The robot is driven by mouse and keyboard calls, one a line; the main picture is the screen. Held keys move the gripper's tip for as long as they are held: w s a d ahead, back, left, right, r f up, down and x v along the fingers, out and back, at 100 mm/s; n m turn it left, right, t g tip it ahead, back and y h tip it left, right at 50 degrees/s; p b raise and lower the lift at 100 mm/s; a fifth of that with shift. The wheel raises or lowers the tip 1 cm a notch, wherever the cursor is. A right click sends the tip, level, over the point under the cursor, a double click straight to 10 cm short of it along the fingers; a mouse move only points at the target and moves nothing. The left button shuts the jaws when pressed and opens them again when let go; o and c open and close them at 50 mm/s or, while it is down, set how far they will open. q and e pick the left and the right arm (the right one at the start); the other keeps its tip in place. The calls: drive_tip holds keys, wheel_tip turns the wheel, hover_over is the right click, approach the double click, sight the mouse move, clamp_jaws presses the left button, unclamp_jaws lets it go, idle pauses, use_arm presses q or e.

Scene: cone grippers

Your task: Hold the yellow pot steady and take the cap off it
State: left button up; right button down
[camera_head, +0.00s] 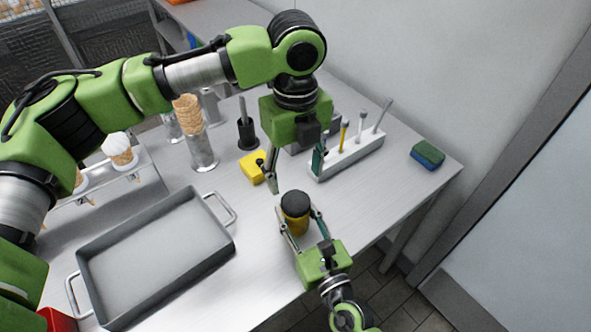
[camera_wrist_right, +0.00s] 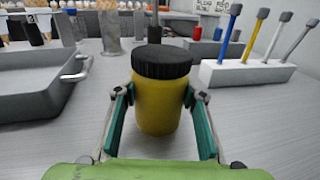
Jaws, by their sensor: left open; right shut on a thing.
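The yellow pot (camera_head: 296,222) stands upright on the metal table with its black cap (camera_head: 295,201) on top. In the right wrist view the yellow pot (camera_wrist_right: 157,108) and its ridged black cap (camera_wrist_right: 162,62) are large and central. My right gripper (camera_head: 297,222) is shut on the pot's body, with one finger on each side, below the cap; its fingers also show in the right wrist view (camera_wrist_right: 160,120). My left gripper (camera_head: 294,182) is open and empty, pointing down above and slightly behind the cap, apart from it.
A grey tray (camera_head: 153,262) with handles lies to the left. A white rack (camera_head: 347,157) with several upright tools stands behind right. A yellow block (camera_head: 252,168) sits behind the pot. A green and blue sponge (camera_head: 427,155) lies near the right edge. Table right of the pot is clear.

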sight(296, 201)
use_arm(q)
drive_tip(key=m, duration=1.1)
drive_tip(key=shift+m, duration=0.4)
use_arm(e)
drive_tip(key=shift+f, duration=0.1)
use_arm(q)
drive_tip(key=shift+f, duration=4)
